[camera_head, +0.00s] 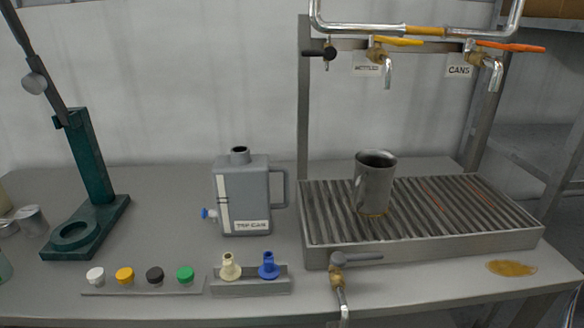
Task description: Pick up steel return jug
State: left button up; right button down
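A steel jug (374,187), a plain grey metal cylinder with an open top, stands upright on the slatted drip tray (420,250) at the right of the bench. It is left of the tray's middle. A small amber patch shows on the slats at its base. No handle can be made out. Neither of my grippers is in view, and nothing touches the jug.
Taps with yellow (400,41) and orange (510,46) levers hang above the tray. A front tap (340,270) and amber puddle (511,268) lie near the front edge. Coloured caps (125,275) line the front left.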

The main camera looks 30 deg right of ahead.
aim_at(374, 176)
jog(key=z, duration=1.55)
